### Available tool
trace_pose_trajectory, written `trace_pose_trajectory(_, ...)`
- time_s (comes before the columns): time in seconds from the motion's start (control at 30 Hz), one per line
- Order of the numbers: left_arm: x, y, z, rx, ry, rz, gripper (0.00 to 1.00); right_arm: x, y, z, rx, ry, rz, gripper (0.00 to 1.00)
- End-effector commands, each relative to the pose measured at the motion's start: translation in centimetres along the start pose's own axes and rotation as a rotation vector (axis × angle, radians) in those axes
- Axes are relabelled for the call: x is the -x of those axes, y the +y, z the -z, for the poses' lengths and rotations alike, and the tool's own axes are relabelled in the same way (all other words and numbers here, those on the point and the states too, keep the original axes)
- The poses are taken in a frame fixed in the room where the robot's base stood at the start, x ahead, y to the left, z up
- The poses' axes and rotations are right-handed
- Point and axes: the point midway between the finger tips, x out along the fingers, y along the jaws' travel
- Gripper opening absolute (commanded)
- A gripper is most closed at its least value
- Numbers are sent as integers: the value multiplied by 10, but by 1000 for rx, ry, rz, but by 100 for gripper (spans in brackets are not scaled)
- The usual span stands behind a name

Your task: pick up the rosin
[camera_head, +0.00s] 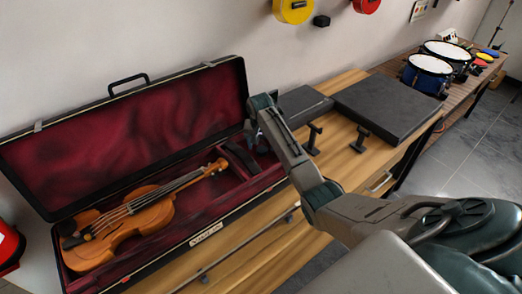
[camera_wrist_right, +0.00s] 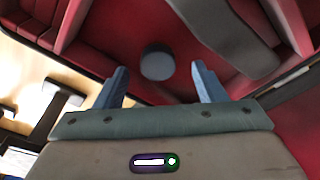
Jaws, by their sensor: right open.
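The rosin looks to be the small round grey-blue disc (camera_wrist_right: 157,62), lying on the red lining of the open violin case (camera_head: 273,184). In the right wrist view it sits between and beyond the fingers of my right gripper (camera_wrist_right: 159,85), which are apart and empty. In the head view my right gripper (camera_head: 258,128) is over the right end of the case, pointing down. I cannot make out the rosin there; the gripper and arm cover that area. My left gripper is not in view.
A violin (camera_head: 140,215) lies in the case, and a dark curved piece (camera_head: 240,157) lies near its right end. The case lid (camera_head: 130,128) stands open behind. A dark flat box (camera_head: 385,108) and small black stands (camera_head: 360,139) are to the right on the wooden table (camera_head: 245,258).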

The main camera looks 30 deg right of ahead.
Motion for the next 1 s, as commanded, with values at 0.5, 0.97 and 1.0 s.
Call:
trace_pose_trajectory(0.5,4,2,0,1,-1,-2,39,-22,0,0,0,1,0,48)
trace_pose_trajectory(0.97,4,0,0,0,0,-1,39,-21,0,0,0,1,0,15)
trace_pose_trajectory(1.0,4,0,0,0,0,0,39,-21,0,0,0,1,0,15)
